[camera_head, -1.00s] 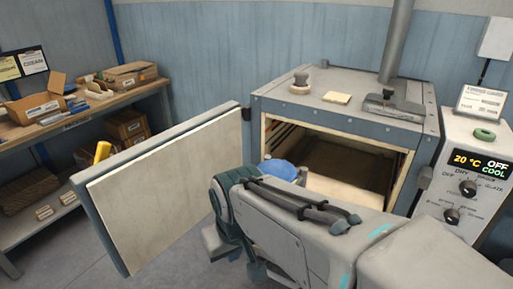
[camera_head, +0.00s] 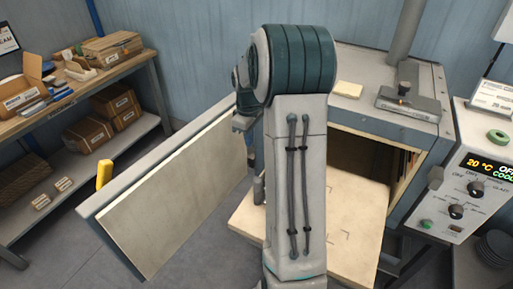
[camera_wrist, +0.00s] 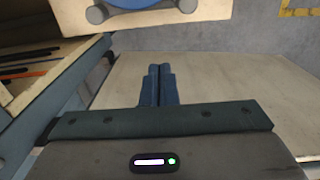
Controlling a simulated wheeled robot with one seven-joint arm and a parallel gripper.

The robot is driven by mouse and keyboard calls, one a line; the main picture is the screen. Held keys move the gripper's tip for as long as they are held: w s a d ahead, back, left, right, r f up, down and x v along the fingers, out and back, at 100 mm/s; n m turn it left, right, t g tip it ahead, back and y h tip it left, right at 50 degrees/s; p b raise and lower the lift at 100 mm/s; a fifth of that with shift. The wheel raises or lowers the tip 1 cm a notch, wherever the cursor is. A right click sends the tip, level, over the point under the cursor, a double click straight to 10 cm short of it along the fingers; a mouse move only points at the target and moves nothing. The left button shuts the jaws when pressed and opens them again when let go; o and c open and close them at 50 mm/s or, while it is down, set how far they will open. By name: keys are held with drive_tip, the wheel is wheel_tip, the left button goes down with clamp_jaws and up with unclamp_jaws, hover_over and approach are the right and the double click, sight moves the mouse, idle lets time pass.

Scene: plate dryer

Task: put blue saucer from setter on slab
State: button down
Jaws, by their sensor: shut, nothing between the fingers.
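The blue saucer (camera_wrist: 135,4) shows only as a sliver at the top edge of the wrist view. It is by the round grey feet of the setter (camera_wrist: 97,14), at the edge of the pale slab (camera_wrist: 212,14). In the head view the slab (camera_head: 365,222) sticks out of the dryer opening, and my arm hides the saucer. My gripper (camera_wrist: 160,72) is shut and empty, with its two dark fingertips together. It is apart from the saucer, in front of the pale inner face of the door (camera_wrist: 235,85).
The dryer door (camera_head: 165,205) stands open on the left, with a yellow handle (camera_head: 104,174). The dryer (camera_head: 385,125) is behind my arm, and its control box (camera_head: 470,180) is on the right. A shelf with cartons (camera_head: 115,103) stands at far left.

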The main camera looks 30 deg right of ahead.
drive_tip(key=s+d+f+b, duration=0.1)
drive_tip(key=f+b, duration=0.2)
drive_tip(key=f, duration=0.2)
drive_tip(key=s+d+f+b, duration=0.1)
drive_tip(key=d+f+b, duration=0.1)
drive_tip(key=f+b, duration=0.2)
drive_tip(key=shift+s+d+f, duration=0.25)
drive_tip(key=shift+d+f, duration=0.05)
drive_tip(key=shift+f, duration=0.45)
